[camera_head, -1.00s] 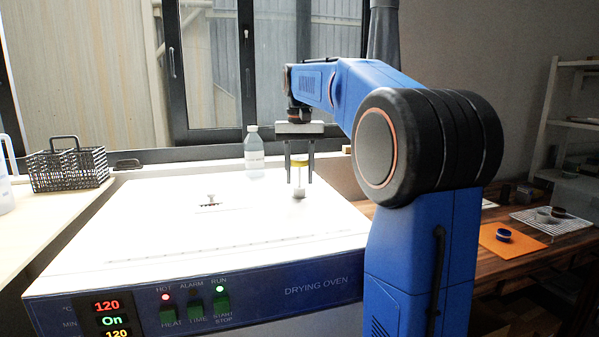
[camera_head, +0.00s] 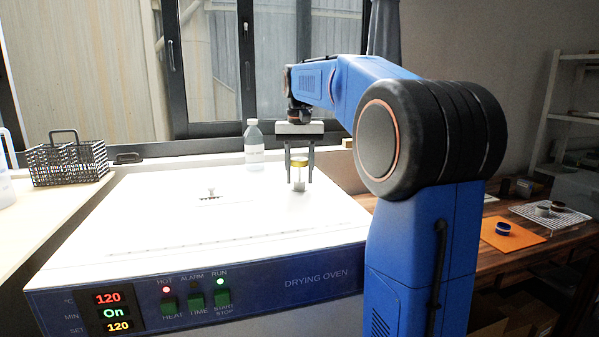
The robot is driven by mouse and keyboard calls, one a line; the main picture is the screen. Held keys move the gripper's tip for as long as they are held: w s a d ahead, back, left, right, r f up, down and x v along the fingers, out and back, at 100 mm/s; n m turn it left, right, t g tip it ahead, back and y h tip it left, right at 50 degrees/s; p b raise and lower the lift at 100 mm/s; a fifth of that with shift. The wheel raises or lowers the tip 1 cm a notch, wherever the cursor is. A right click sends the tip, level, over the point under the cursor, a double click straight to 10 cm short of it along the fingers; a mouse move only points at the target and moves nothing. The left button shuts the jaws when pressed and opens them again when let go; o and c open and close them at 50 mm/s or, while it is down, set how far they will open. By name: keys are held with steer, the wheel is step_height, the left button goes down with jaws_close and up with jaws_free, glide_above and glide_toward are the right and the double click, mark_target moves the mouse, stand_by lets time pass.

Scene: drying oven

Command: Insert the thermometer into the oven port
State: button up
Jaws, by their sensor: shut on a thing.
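The drying oven (camera_head: 250,258) stands in front of me with its bright white top facing up. My gripper (camera_head: 299,184) points down over the right back part of this top, with its two dark fingers on either side of a small thing. This held thing (camera_head: 299,162) shows a yellow band at its upper end; I cannot make out a thermometer stem. A short grey-white piece (camera_head: 299,186) shows below it at the oven top; whether it is the port, and whether the two touch, I cannot tell. A small white knob (camera_head: 211,191) stands left on the top.
A clear bottle (camera_head: 254,146) stands behind the oven near the window. A black wire basket (camera_head: 66,162) is on the left bench. On the right wooden table are an orange mat (camera_head: 512,236) with a dark ring-like item and a white rack (camera_head: 548,219).

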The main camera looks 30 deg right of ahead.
steer(key=shift+f, duration=0.95)
steer(key=o, duration=1.1)
step_height(320, 180, up, 18)
steer(key=shift+f, duration=0.25)
